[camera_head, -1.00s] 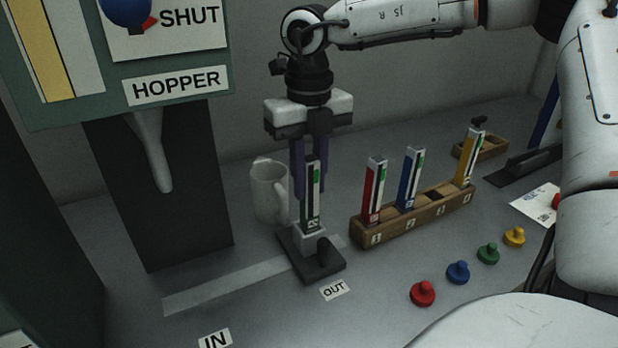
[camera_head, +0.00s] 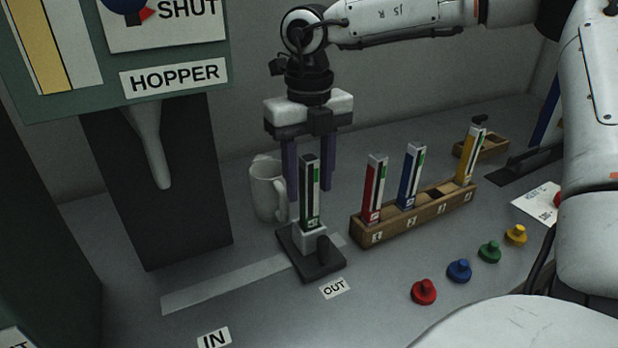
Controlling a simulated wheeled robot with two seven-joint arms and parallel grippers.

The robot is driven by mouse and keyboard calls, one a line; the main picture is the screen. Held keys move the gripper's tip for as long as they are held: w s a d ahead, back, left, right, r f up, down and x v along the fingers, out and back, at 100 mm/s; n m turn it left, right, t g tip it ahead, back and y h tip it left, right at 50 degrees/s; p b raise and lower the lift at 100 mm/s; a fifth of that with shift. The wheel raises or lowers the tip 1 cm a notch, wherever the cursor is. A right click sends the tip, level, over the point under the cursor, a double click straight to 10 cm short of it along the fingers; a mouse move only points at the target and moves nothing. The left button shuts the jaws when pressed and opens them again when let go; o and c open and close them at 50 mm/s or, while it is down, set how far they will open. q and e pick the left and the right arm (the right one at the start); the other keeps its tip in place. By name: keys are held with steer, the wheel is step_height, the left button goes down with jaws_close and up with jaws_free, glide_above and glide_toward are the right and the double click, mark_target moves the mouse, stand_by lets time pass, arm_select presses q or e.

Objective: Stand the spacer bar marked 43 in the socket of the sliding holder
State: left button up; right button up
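A dark green and white spacer bar (camera_head: 309,195) stands upright with its foot in the pale socket of the sliding holder (camera_head: 320,264). Its number is too small to read. The holder has a dark base with a dark knob and sits at the OUT end of the light track strip. My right gripper (camera_head: 309,192) points down over the bar. Its purple fingers are spread apart on either side of the bar, with gaps showing, so it is open. My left gripper is not in view.
A white mug (camera_head: 267,190) stands just left of the fingers. A wooden rack (camera_head: 415,217) to the right holds red, blue and yellow bars. Several coloured knobs (camera_head: 459,271) lie in front. The hopper spout (camera_head: 150,150) hangs at the left, and the track strip (camera_head: 225,283) is clear.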

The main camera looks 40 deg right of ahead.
step_height(320, 180, up, 10)
steer(key=shift+r, duration=0.15)
stand_by(0.5)
